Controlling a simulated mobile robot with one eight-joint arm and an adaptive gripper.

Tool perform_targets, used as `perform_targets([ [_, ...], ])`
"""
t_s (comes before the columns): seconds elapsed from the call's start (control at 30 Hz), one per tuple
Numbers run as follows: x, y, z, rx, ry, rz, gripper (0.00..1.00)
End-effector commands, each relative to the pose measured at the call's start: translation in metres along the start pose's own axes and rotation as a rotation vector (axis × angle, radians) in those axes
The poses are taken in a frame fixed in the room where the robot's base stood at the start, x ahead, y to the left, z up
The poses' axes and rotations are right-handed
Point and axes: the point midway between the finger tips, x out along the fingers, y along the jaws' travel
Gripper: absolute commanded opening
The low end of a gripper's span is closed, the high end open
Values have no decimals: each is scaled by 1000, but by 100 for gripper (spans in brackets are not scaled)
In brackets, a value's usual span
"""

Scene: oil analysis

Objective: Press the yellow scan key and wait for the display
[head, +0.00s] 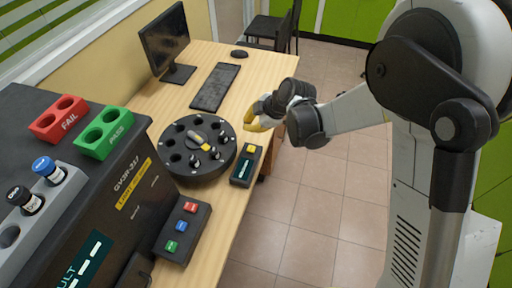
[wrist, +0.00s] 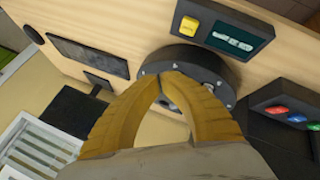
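The yellow scan key (head: 251,149) is at the far end of a small dark box on the desk, beside the round carousel. The box's small teal display (head: 243,168) sits nearer; its marks are too small to read. In the wrist view the yellow key (wrist: 189,25) is near the top, with the display (wrist: 233,39) to its right. My gripper (head: 252,124) has yellow fingers and is above the desk's right edge, beyond the box and apart from the key. In the wrist view its fingertips (wrist: 175,76) meet, with nothing seen between them.
The dark carousel (head: 172,174) stands left of the box. A pad with red, blue and green buttons (head: 164,248) and the large analyzer (head: 135,205) are nearer. Red FAIL (head: 47,126) and green PASS (head: 92,146) racks top the analyzer. A keyboard (head: 215,86) and monitor are behind.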

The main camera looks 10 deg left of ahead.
Motion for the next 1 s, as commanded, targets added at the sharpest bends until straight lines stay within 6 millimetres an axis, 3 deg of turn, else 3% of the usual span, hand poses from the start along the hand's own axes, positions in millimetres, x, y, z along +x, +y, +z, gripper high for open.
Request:
perform_targets([
  [0.37,7,-4,5,2,-1,1,0],
  [1.0,69,-37,38,2,-1,1,0],
])
